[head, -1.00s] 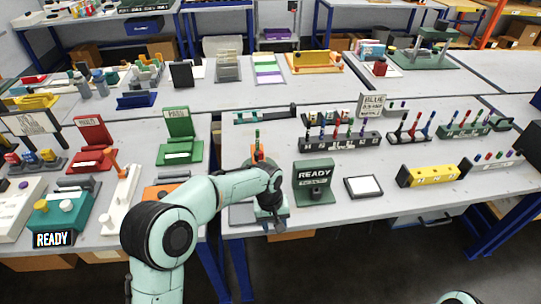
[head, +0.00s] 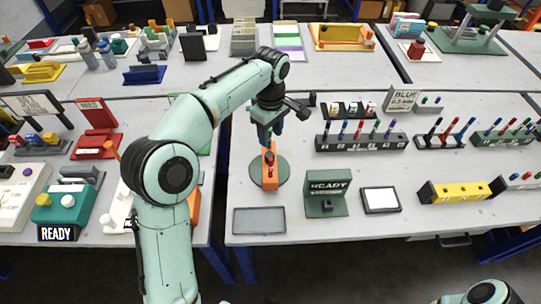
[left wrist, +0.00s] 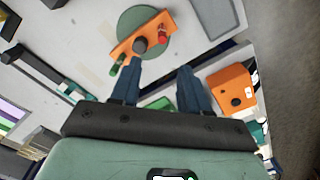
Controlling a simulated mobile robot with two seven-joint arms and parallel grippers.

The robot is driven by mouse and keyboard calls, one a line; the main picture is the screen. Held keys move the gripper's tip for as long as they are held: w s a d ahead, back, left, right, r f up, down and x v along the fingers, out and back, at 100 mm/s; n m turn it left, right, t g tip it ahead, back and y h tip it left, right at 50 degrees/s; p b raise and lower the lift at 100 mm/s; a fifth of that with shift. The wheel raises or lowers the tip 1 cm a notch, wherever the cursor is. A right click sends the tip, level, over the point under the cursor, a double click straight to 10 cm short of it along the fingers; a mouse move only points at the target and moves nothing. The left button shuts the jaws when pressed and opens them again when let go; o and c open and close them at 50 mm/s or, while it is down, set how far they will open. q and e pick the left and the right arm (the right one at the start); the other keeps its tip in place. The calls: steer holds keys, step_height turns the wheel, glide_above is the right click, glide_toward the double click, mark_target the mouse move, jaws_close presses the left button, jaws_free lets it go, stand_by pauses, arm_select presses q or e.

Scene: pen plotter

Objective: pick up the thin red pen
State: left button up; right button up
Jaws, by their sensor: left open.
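Red pens stand in the long dark rack (head: 362,144), where one red pen (head: 359,129) shows, and in the smaller dark rack (head: 447,142), where another red pen (head: 451,131) shows. I cannot tell which is the thin one. My left gripper (head: 270,140) is open and empty, pointing down above the orange holder (head: 269,181) on the green disc (head: 284,170). In the left wrist view, the orange holder (left wrist: 152,35) carries a red piece (left wrist: 162,36) and a green piece (left wrist: 117,66), beyond the open fingers (left wrist: 159,66). My right gripper is out of view.
A green READY stand (head: 327,199), a white pad (head: 381,200) and a yellow block (head: 454,192) line the front of the table. A grey tray (head: 259,221) lies before the disc. A BLUE sign (head: 403,99) stands behind the racks.

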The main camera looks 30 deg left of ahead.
mark_target(271, 159)
arm_select(q)
steer(key=f, duration=0.2)
steer(key=f+b, duration=0.1)
steer(key=f, duration=0.4)
steer(key=shift+s+f, duration=0.2)
steer(key=shift+s, duration=0.05)
steer(key=shift+d+f+b, duration=0.15)
steer(key=shift+f+b, duration=0.3)
steer(key=shift+f, duration=2.45)
jaws_close()
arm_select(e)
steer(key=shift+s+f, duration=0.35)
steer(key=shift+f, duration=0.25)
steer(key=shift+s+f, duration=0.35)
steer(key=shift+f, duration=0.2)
